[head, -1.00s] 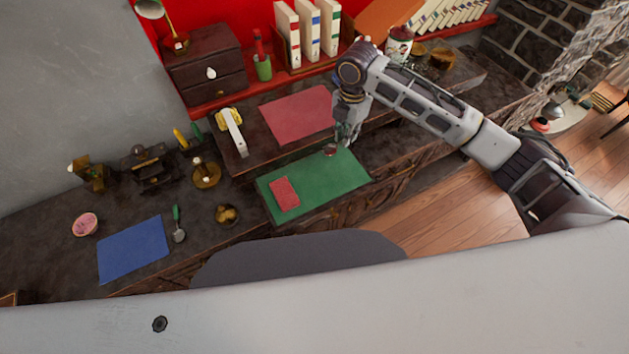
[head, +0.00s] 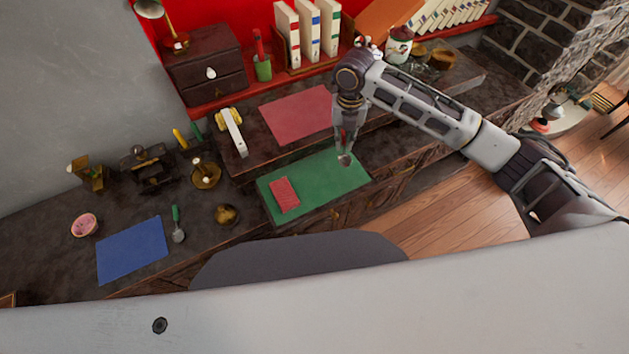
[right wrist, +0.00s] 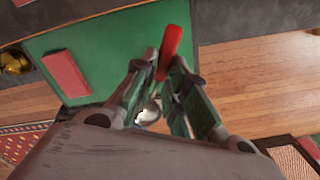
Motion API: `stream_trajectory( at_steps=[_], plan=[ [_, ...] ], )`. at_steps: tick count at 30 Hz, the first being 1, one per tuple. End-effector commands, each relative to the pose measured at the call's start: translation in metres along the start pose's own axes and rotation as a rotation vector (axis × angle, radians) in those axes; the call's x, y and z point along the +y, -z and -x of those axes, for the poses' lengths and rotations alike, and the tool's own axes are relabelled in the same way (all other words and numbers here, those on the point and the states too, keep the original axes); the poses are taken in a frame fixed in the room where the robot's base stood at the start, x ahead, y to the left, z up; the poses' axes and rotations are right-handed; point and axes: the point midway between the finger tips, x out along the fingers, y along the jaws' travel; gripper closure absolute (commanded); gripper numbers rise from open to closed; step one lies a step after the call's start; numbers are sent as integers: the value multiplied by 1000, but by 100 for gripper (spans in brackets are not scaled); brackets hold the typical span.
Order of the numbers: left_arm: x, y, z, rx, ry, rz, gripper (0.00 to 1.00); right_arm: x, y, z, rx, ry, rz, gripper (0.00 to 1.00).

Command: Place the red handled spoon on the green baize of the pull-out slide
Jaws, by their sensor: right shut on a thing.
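My right gripper (head: 345,150) is shut on the red handled spoon above the right part of the green baize (head: 323,186) of the pull-out slide. In the head view the spoon's metal bowl (head: 345,160) shows just below the fingertips. In the right wrist view the red handle (right wrist: 171,50) sticks out past the fingers (right wrist: 164,78), and the bowl (right wrist: 149,114) shows between them. I cannot tell whether the spoon touches the baize. My left gripper is not in view.
A red booklet (head: 285,195) lies on the left part of the baize; the middle is bare. A green-handled spoon (head: 178,224) lies beside a blue mat (head: 132,250) on the left. A red mat (head: 298,115) lies behind the slide.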

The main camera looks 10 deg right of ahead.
Motion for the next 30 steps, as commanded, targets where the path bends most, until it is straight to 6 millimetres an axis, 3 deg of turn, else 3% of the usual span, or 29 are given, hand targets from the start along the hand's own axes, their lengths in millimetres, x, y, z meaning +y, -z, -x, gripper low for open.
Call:
stream_trajectory(
  at_steps=[16, 30],
  plan=[
    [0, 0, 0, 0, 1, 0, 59, 2, 2, -3, -1, -3, 420, 100],
    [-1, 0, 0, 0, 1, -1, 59, 3, 3, -4, -2, -3, 494, 100]
  ],
)
